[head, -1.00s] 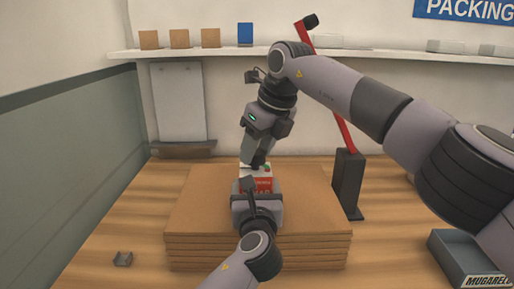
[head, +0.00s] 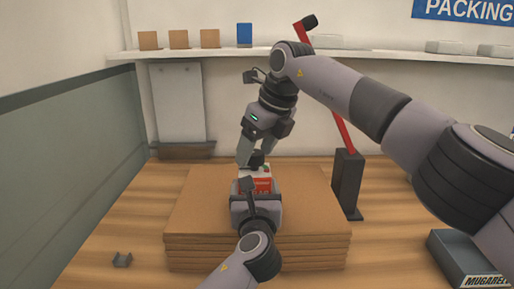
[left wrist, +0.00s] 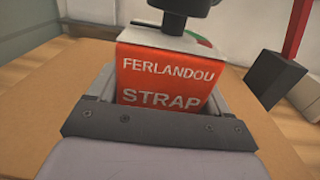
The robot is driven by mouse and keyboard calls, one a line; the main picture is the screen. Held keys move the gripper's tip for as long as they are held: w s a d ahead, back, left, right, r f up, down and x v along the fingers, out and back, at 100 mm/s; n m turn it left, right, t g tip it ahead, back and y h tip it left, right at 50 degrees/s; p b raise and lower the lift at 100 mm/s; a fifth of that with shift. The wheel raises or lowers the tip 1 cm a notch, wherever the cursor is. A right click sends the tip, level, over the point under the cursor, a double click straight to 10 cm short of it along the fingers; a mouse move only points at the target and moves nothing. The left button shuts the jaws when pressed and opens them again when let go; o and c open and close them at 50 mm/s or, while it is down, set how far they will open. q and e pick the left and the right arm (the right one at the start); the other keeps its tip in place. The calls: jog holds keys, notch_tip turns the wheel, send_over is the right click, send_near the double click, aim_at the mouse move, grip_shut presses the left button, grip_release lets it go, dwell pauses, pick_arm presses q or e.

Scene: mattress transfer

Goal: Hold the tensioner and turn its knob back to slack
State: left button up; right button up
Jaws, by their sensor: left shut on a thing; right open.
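The tensioner is a small box with a red front reading "FERLANDOU STRAP" (left wrist: 165,78) and a pale top; it also shows in the head view (head: 262,185) over the cardboard stack. My left gripper (left wrist: 160,100) is shut on the tensioner from the near side, its fingers along the box's sides. The dark knob (left wrist: 180,12) stands on top of the tensioner, cut off by the upper edge of the left wrist view; it is small in the head view (head: 257,158). My right gripper (head: 254,152) points down from above, open, its fingertips at the knob; contact cannot be told.
The tensioner is above a stack of brown cardboard sheets (head: 200,225). A dark post (head: 347,183) with a red lever (head: 340,125) stands at the right.

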pick_arm(q)
jog(key=shift+r, duration=0.1)
pick_arm(e)
jog(key=shift+r, duration=0.1)
jog(key=v, duration=1.2)
pick_arm(q)
jog(key=o, duration=1.6)
